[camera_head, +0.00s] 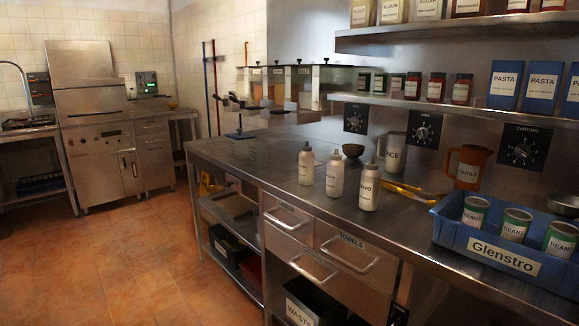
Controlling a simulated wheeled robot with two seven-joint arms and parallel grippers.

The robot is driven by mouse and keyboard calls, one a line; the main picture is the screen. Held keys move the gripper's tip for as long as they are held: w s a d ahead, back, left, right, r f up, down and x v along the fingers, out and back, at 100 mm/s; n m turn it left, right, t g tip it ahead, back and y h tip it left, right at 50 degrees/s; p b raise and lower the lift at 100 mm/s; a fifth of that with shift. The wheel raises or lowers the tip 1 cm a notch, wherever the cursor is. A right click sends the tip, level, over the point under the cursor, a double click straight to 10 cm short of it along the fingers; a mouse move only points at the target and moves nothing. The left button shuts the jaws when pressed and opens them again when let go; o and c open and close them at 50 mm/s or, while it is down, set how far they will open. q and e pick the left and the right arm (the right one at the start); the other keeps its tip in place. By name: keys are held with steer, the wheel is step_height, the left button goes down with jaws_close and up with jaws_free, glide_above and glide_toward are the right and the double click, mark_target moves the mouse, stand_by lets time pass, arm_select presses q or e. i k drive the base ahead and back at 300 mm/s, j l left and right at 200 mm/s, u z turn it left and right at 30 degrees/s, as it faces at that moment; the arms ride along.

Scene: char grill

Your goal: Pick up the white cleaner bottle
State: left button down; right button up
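Three white bottles with grey tops stand upright in a slanting row on the steel counter (270,170). They are the left bottle (306,167), the middle bottle (335,177) and the right, nearest bottle (368,192). Each has dark lettering too small to read surely, so I cannot tell which one is the cleaner. They stand apart from each other, and nothing holds them. Neither of my grippers is in view.
A dark bowl (352,151), white jug (391,158), yellow tongs (412,190) and orange jug (470,166) stand or lie behind the bottles. A blue crate (497,262) of cans is at right. The counter left of the bottles is mostly clear. Drawer handles (350,262) stick out below.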

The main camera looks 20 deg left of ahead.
mark_target(306, 168)
steer(key=i+j, duration=0.2)
steer(key=j, duration=0.15)
steer(key=i+j+z, duration=0.1)
steer(key=i+j, duration=0.35)
steer(key=j, duration=0.3)
steer(key=i+j, duration=0.2)
steer(key=j, duration=0.15)
steer(key=i+j+z, duration=0.1)
steer(key=j, duration=0.3)
steer(key=i+j, duration=0.3)
